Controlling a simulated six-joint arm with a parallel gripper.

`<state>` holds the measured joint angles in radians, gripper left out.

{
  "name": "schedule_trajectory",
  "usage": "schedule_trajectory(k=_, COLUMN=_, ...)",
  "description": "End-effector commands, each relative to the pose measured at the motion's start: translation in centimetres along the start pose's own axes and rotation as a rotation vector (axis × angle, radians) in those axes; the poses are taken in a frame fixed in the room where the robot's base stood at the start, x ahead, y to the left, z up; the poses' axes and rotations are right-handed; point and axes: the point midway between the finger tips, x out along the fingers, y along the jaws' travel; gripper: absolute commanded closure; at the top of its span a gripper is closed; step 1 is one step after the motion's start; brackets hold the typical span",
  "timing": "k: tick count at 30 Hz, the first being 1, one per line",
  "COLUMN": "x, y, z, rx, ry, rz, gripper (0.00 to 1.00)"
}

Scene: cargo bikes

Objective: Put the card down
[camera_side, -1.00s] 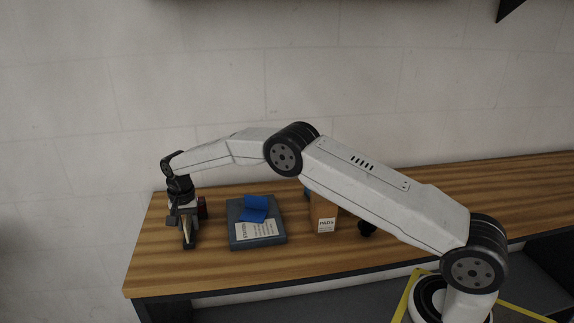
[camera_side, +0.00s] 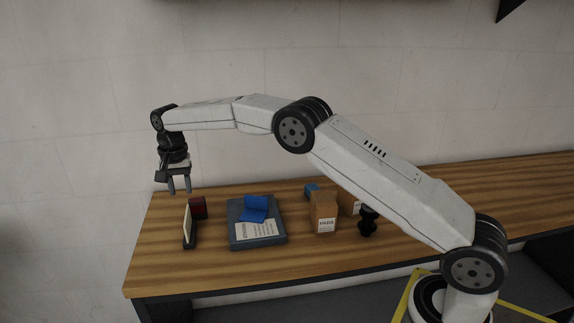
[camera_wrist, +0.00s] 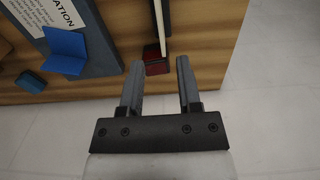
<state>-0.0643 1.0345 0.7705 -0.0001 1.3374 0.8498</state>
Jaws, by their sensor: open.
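A thin cream card (camera_side: 187,222) stands upright at the left end of the table, with a dark base (camera_side: 190,243) at its foot. In the wrist view the card (camera_wrist: 163,28) shows edge-on as a pale strip. My gripper (camera_side: 180,190) is open and empty, above the card and apart from it, with its fingers pointing down. A dark red block (camera_side: 198,208) stands right behind the card.
A grey board (camera_side: 240,243) with a printed white label and a blue bent piece (camera_side: 254,207) lies right of the card. Further right are a brown box (camera_side: 323,213), a small blue block (camera_side: 312,190) and a black knob-like object (camera_side: 367,222). The table's left edge is close by.

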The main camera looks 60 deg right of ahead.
Motion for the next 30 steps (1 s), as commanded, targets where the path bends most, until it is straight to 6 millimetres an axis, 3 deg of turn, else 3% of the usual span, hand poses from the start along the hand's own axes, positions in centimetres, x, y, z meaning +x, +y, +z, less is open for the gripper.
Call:
schedule_trajectory(k=22, x=-0.6, y=0.1, z=0.0, rx=-0.004, ry=0.001, rz=-0.001, gripper=0.56)
schedule_trajectory(k=30, x=-0.9, y=1.1, z=0.6, rx=-0.056, ry=0.012, rz=-0.013, gripper=0.56)
